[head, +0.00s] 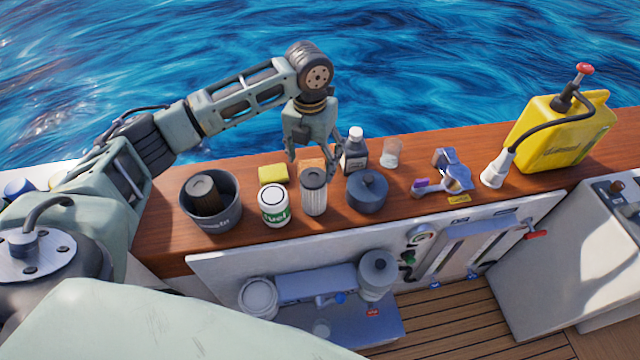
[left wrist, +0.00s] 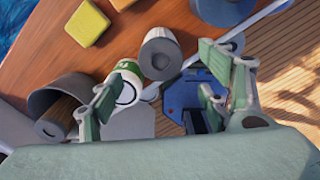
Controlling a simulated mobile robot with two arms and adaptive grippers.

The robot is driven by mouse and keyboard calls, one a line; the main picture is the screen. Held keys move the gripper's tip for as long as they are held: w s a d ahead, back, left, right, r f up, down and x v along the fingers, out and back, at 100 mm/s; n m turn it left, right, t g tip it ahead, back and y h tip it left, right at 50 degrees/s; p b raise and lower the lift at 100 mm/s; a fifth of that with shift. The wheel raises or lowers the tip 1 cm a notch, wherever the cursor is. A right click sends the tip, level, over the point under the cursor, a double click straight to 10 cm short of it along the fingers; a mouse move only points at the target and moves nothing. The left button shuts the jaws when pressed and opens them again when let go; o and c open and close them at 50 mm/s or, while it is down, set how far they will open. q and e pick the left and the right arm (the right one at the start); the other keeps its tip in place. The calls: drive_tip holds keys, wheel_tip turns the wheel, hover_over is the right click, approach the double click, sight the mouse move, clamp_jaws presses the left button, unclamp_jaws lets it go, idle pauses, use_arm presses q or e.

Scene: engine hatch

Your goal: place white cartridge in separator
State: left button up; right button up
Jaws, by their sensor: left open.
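The white cartridge (head: 314,194), a pleated upright cylinder with a grey top, stands on the wooden deck ledge. It also shows in the left wrist view (left wrist: 160,58), ahead of the fingers. My left gripper (head: 312,165) is open and empty, pointing down above and just behind the cartridge's top; contact cannot be told. It shows in the left wrist view (left wrist: 155,104) too, fingers spread wide. Below, in the hatch, are a pale round housing (head: 258,298) and a grey round-topped housing (head: 376,272); which is the separator is unclear. My right gripper is not seen.
Close by stand a white-and-green fuel can (head: 273,206), a grey bucket (head: 225,217) holding a dark cartridge (head: 203,194), a dark knobbed lid (head: 367,192) and a dark bottle (head: 355,152). A yellow sponge (head: 273,173) lies behind. A yellow jerrycan (head: 560,135) stands far right.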

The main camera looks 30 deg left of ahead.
sight(312, 177)
use_arm(q)
drive_tip(key=shift+w+a+f, duration=0.2)
drive_tip(key=shift+f, duration=0.55)
drive_tip(key=shift+s+f+p, duration=0.25)
drive_tip(key=shift+s+p, duration=0.05)
drive_tip(key=shift+p, duration=0.15)
wheel_tip(312, 177, down, 2)
drive_tip(key=shift+s+d+f+p, duration=0.15)
drive_tip(key=shift+f+p, duration=0.05)
drive_tip(key=shift+p, duration=0.45)
drive_tip(key=shift+w+f, duration=0.2)
drive_tip(key=shift+f, duration=1.15)
drive_tip(key=shift+c, duration=0.6)
drive_tip(key=c, duration=0.6)
clamp_jaws()
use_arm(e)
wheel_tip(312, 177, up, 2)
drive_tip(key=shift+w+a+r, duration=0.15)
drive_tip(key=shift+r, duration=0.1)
